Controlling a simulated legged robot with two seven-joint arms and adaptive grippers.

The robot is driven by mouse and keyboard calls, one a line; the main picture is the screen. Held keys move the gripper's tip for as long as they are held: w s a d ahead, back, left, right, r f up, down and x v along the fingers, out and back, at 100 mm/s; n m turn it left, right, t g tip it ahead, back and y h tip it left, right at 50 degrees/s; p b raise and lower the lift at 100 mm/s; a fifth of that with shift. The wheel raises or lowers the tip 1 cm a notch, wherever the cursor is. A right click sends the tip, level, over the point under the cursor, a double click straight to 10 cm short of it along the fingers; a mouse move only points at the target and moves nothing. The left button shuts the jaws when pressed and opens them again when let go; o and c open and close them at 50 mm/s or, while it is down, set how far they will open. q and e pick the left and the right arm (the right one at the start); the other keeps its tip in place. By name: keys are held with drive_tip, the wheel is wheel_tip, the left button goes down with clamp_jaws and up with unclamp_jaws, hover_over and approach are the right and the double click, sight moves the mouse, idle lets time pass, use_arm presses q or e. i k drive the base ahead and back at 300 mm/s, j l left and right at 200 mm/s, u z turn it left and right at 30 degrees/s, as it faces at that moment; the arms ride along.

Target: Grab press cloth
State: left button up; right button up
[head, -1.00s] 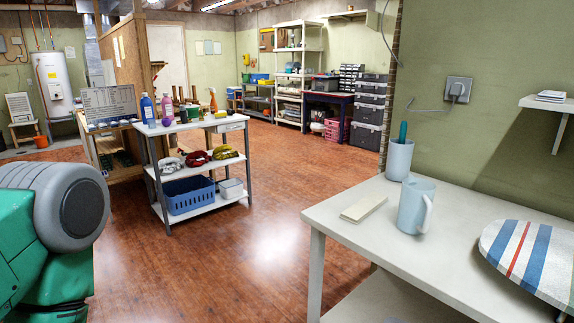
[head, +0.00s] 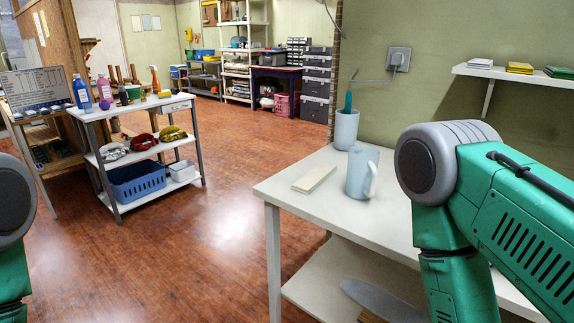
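No item can be made out for certain as the press cloth. Thin flat stacks lie on the white wall shelf (head: 462,72) at the upper right: a white one (head: 480,63), a yellow one (head: 519,68) and a green one (head: 559,72). They may be folded cloths, but they are too small to tell. My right arm covers the right part of the white table (head: 290,190). My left arm shows only at the left edge. Neither gripper is in view.
A cart (head: 118,209) with bottles and a blue basket (head: 137,182) stands left. Open wooden floor lies between.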

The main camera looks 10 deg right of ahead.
sight(309, 182)
drive_tip(key=z, duration=0.45)
drive_tip(key=i+j+z, duration=0.1)
drive_tip(key=z, duration=0.3)
drive_tip(key=j+z, duration=0.2)
drive_tip(key=z, duration=0.25)
drive_tip(key=i+j+z, duration=0.1)
drive_tip(key=z, duration=0.3)
drive_tip(key=j+z, duration=0.3)
drive_tip(key=z, duration=0.15)
drive_tip(key=j+z, duration=0.2)
drive_tip(key=z, duration=0.2)
